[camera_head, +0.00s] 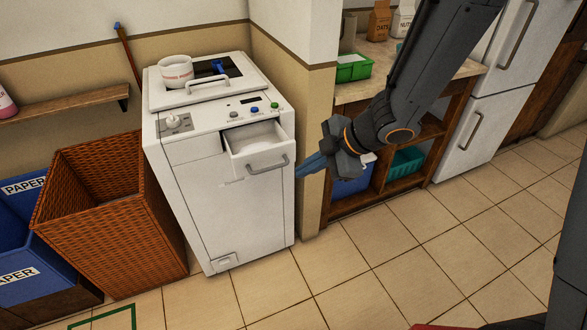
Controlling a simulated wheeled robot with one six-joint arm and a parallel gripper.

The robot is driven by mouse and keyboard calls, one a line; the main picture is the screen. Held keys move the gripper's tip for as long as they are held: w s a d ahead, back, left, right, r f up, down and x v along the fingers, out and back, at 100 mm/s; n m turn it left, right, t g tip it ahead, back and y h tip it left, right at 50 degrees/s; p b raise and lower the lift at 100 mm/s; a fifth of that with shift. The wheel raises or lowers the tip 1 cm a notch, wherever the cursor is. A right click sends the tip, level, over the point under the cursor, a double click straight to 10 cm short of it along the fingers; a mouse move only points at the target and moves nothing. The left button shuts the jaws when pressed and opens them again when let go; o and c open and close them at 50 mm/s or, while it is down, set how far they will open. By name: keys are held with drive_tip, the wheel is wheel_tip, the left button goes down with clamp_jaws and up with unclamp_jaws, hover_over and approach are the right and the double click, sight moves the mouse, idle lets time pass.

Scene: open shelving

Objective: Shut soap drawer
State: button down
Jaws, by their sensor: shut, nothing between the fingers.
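The soap drawer (257,149) is pulled out from the upper front of the white washing machine (236,209). It has a grey bar handle (268,167) on its front, and some white content shows inside. My gripper (299,173) is shut and empty, just right of the drawer's front and the machine's right edge. It points left towards the handle; a small gap seems to lie between them, though depth is hard to judge.
A cup-like white pot (175,71) stands on the machine's top. A wicker basket (158,232) and blue paper bins (22,235) stand on the left. A wall end (313,200) and wooden shelving (411,181) are close to my gripper. The tiled floor in front is clear.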

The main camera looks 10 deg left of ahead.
drive_tip(key=w+a+f, duration=0.5)
drive_tip(key=a+f, duration=0.1)
drive_tip(key=a, duration=0.1)
drive_tip(key=shift+w+a+f, duration=0.15)
drive_tip(key=shift+w+a, duration=0.05)
idle(0.3)
